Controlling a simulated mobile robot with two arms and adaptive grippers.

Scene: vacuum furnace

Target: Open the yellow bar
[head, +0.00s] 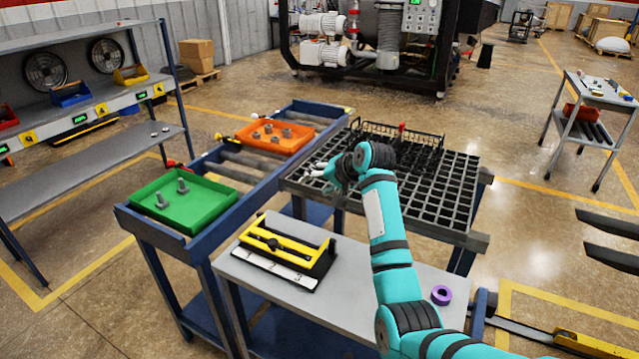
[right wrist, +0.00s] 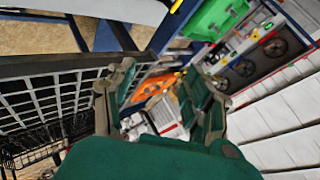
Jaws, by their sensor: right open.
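The yellow bar (head: 280,252) lies lengthwise along a black fixture with a pale marked strip at its front, on the grey table (head: 350,275) in the head view. My right gripper (head: 318,174) is open and empty, behind and right of the fixture, above the left edge of the dark grid rack. It is clearly apart from the yellow bar. In the right wrist view, the open fingers (right wrist: 160,95) stand wide apart with nothing between them. The bar cannot be made out in that view. My left gripper is out of view.
A green tray (head: 218,193) and an orange tray (head: 302,143) with grey parts stand on the blue roller stand left and behind. The grid rack (head: 455,205) lies behind the table. A purple ring (head: 441,294) sits at the table's right, beside my right arm.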

